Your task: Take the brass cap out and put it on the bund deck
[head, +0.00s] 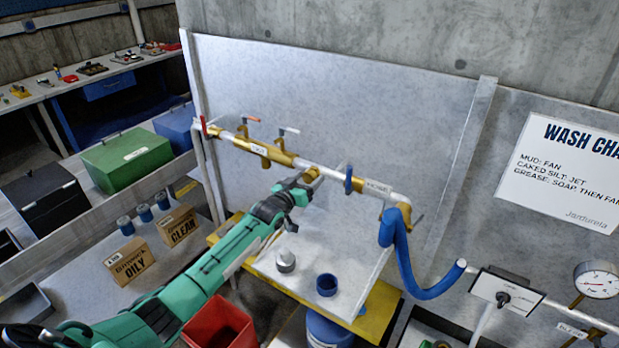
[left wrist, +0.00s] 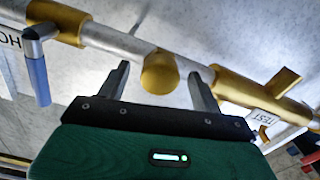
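The brass cap (head: 312,174) sits on the horizontal pipe against the grey back panel, and its round end faces me in the left wrist view (left wrist: 160,74). My left gripper (head: 301,184) is raised to the pipe at the cap. In the left wrist view its two fingers (left wrist: 161,88) stand apart, one on each side of the cap, with a gap on both sides. The bund deck (head: 352,286) looks to be the pale, yellow-edged platform below the pipe. My right gripper is not in view.
A metal cup-like piece (head: 285,260) and a blue cup (head: 327,285) stand on the deck, with bare surface around them. A blue hose (head: 405,265) hangs at the pipe's right end. Valve levers (head: 289,130) rise from the pipe. A red bin (head: 218,325) stands below.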

